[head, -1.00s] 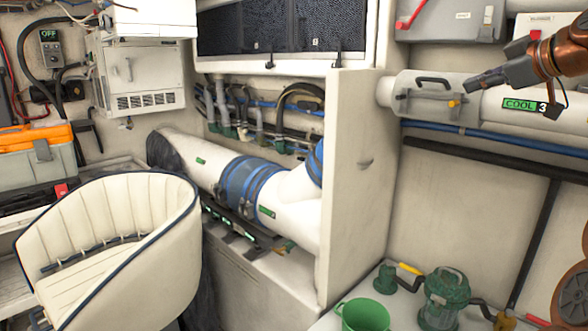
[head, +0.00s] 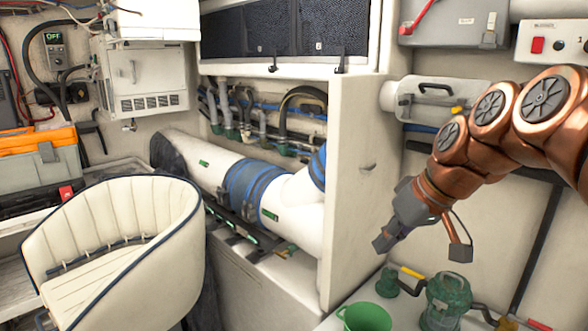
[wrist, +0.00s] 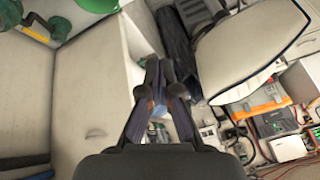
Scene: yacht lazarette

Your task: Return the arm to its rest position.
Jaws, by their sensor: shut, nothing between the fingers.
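My gripper (head: 384,243) hangs from my copper-coloured arm at the right of the head view. It points down and to the left, in front of the white cabinet side wall and above the counter with the green pump. In the wrist view my gripper (wrist: 159,64) shows its two dark fingers close together with nothing held between them. The fingers are clear of the surfaces around them.
A green bucket (head: 366,318) and a green pump (head: 447,300) stand on the counter below my gripper. A cream padded seat (head: 115,245) is at the left. A white cylinder (head: 440,98) lies behind my arm.

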